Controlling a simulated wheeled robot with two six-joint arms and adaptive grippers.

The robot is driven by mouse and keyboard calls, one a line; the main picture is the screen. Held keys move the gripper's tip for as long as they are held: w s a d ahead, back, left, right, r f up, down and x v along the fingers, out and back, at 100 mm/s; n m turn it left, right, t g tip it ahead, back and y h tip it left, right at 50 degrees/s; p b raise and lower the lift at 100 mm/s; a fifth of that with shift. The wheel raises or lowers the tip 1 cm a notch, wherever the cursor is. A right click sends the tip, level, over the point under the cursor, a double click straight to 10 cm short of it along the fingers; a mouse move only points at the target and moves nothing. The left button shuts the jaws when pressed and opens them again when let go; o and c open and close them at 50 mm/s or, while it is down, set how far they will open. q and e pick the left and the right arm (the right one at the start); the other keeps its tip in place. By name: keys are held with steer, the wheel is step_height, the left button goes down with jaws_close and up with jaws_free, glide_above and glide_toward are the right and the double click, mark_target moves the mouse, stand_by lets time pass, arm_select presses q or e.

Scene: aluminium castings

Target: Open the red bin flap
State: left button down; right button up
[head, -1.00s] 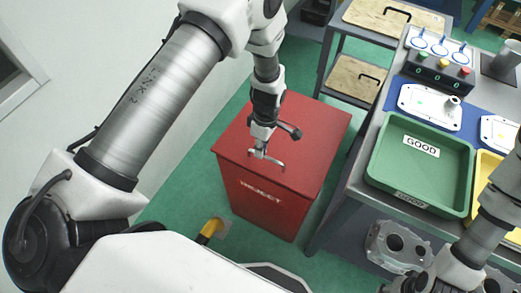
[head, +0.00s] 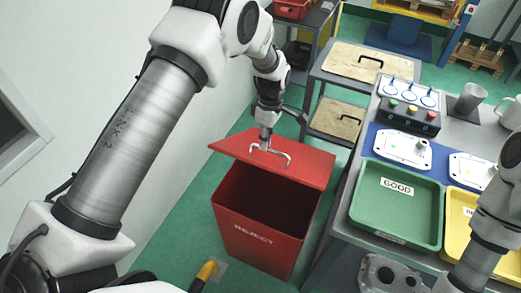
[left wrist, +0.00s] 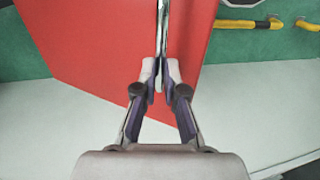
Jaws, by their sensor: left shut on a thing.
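The red bin (head: 256,235) marked REJECT stands on the green floor left of the workbench. Its red flap (head: 310,166) is raised at the front and tilted, and the dark inside of the bin shows below it. My left gripper (head: 266,145) is shut on the flap's metal handle (head: 283,155). In the left wrist view the fingers (left wrist: 160,75) pinch the handle (left wrist: 163,35), with the red flap (left wrist: 105,50) behind. My right arm shows at the lower right, but its gripper is out of the head view.
The workbench right of the bin holds a green GOOD tray (head: 355,205), a yellow tray (head: 457,225), cast plates and a button box (head: 405,118). A shelf cart (head: 320,75) stands behind. A yellow pipe (head: 207,270) rises near the bin's front left.

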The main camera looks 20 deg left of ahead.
arm_select(q)
steer(key=shift+w, duration=0.4)
steer(key=c, duration=1.6)
jaws_free()
steer(key=o, duration=0.4)
steer(key=shift+w+f, duration=0.25)
steer(key=shift+w+d+f, duration=0.1)
steer(key=shift+w+f, duration=0.15)
steer(key=shift+w, duration=0.15)
steer(key=shift+s+r, duration=0.25)
steer(key=shift+w+f, duration=0.15)
step_height(320, 180, up, 12)
steer(key=w, duration=0.2)
steer(key=shift+w+f, duration=0.15)
